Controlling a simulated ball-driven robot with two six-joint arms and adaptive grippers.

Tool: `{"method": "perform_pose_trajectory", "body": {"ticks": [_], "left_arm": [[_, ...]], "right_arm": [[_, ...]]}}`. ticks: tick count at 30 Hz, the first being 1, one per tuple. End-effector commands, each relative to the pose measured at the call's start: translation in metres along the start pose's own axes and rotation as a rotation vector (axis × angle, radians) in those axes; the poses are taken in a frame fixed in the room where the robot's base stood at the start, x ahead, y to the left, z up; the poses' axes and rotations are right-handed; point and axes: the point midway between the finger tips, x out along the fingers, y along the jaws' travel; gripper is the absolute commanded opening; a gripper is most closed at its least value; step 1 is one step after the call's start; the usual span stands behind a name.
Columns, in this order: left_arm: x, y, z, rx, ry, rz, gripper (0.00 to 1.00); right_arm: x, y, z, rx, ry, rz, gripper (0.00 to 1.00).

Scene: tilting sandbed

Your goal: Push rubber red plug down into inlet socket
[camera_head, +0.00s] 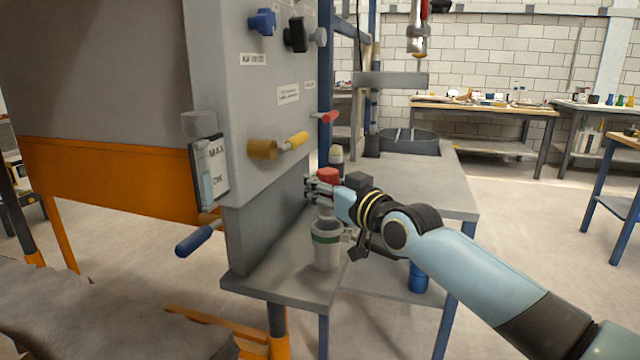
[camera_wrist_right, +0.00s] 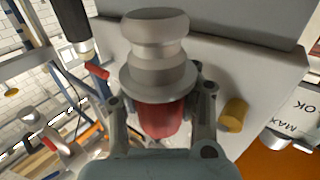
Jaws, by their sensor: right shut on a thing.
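The red plug (camera_head: 328,175) stands up out of my right gripper (camera_head: 322,188), just in front of the grey panel. In the right wrist view the red plug (camera_wrist_right: 160,118) is between the fingers of my right gripper (camera_wrist_right: 162,105), which is shut on it. A grey stepped, flanged piece (camera_wrist_right: 158,45) adjoins the plug there; I cannot tell whether it is the plug's body or the socket. In the head view a grey cylinder with a green band (camera_head: 326,254) stands upright below the gripper on the ledge. The meeting point is hidden by the fingers. My left gripper is not in view.
The tall grey panel (camera_head: 258,100) stands close at left, with a yellow-ended knob (camera_head: 262,149), a red lever (camera_head: 325,117) and a blue handle (camera_head: 198,238) sticking out. A dark round basin (camera_head: 408,140) sits at the back of the grey table (camera_head: 425,183). Free floor lies at right.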

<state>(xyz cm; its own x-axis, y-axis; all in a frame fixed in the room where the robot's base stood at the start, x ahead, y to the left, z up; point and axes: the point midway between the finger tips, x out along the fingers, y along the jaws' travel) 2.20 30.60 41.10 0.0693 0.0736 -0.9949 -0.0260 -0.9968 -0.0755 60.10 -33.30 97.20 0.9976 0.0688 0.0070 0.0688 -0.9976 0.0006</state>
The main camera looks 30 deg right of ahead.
Motion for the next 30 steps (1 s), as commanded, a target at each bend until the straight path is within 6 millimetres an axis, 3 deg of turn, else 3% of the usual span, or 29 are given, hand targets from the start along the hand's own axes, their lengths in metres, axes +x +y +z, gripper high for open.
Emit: {"method": "perform_pose_trajectory", "body": {"ticks": [30], "left_arm": [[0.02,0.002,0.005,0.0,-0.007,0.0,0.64]], "right_arm": [[0.0,0.0,0.021,-0.001,0.002,0.0,0.0]]}}
